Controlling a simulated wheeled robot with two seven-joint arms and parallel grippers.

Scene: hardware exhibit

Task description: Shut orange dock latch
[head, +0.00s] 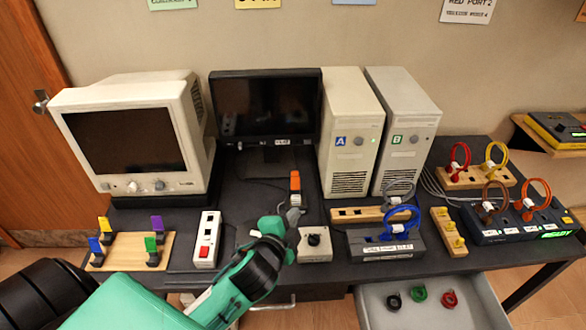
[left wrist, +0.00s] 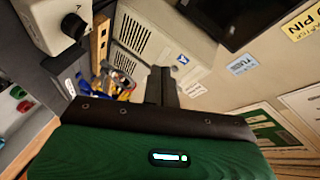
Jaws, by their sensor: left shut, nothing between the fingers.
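A small upright piece with an orange top (head: 295,182) and a grey lower part stands on the dark table, in front of the black monitor. It looks like the orange latch; the dock under it is hard to make out. My left gripper (head: 291,213) is just in front of it, shut and empty, and partly covers its base. Whether they touch cannot be told. In the left wrist view the shut dark fingers (left wrist: 160,86) point toward the computer towers, and the orange piece is not visible. My right gripper is not in view.
A knob box (head: 316,246) stands close right of my left gripper, and a white switch strip (head: 206,240) lies to its left. The monitor (head: 265,105) rises behind. A wooden board with coloured clips (head: 130,262) is at left. An open drawer (head: 430,308) juts out at front right.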

